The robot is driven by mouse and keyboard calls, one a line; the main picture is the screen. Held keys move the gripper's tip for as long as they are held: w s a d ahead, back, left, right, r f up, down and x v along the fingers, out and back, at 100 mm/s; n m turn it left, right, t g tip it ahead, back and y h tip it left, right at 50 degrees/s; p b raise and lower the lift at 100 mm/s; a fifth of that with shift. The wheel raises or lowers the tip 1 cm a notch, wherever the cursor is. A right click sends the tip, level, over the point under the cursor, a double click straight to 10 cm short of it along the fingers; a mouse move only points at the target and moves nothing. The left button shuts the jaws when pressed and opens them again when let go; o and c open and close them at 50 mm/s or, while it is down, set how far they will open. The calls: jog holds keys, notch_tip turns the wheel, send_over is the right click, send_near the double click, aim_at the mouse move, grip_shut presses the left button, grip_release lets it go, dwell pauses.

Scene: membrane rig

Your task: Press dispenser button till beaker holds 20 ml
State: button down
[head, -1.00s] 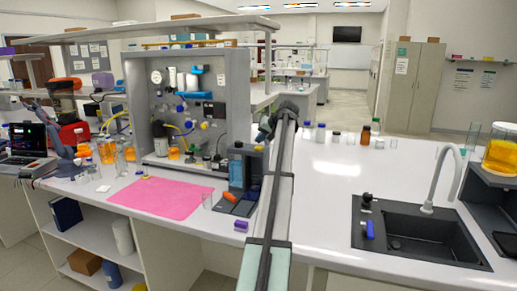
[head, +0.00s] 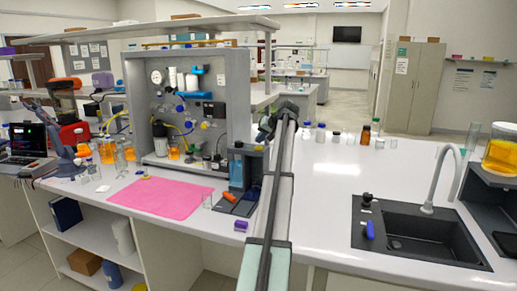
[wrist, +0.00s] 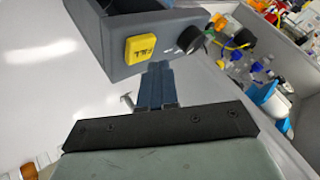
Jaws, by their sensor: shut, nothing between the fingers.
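The dispenser (head: 237,168) is a dark grey and blue upright unit at the right end of the pink mat in the head view. In the wrist view its grey housing (wrist: 112,48) carries a yellow button (wrist: 142,48) with upside-down lettering, with a black knob beside it. My gripper (wrist: 158,68) is shut and empty, its tips just below the button in the picture; I cannot tell whether they touch.
A pink mat (head: 160,198) lies left of the dispenser. A grey rig panel (head: 235,85) with tubing and bottles stands behind. A purple item (head: 241,226) lies near the front edge. A black sink (head: 415,235) is at right, with clear white worktop (head: 335,185) between.

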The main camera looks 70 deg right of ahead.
aim_at(261, 147)
jog(key=shift+f, duration=0.2)
jog(key=shift+f, duration=0.25)
jog(key=shift+f, duration=0.55)
dwell(1.2)
jog(key=shift+r, duration=1)
jog(key=shift+r, duration=0.1)
jog(key=shift+r, duration=2.4)
